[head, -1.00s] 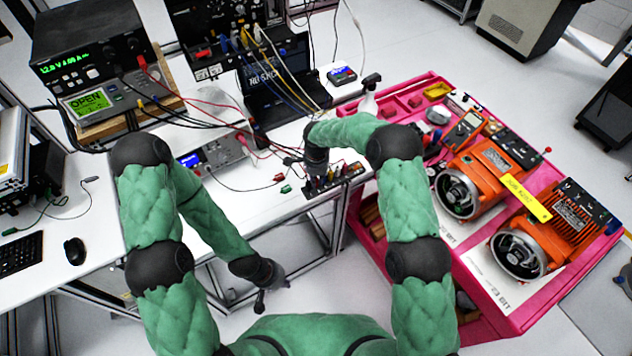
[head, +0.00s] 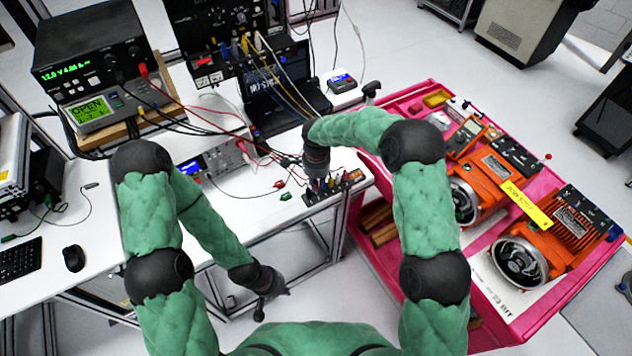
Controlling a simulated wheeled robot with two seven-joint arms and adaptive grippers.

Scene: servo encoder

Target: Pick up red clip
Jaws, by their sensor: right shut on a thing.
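My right gripper (head: 317,181) points down at the left end of a dark clip rack (head: 347,187) on the front right of the white table. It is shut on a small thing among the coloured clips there. Its fingers and the rack's clips are tiny, so I cannot tell that thing's colour. A red clip (head: 279,184) on a lead lies on the table left of the rack, apart from the gripper. My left gripper (head: 275,292) hangs low in front of the table, away from the clips. Whether its fingers are apart is unclear.
A green clip (head: 286,196) lies near the red one, with loose leads around. A laptop (head: 280,100) and instruments (head: 100,60) stand behind. A pink cart (head: 500,318) with orange motors (head: 535,250) stands at the right. Bare table lies left of the clips.

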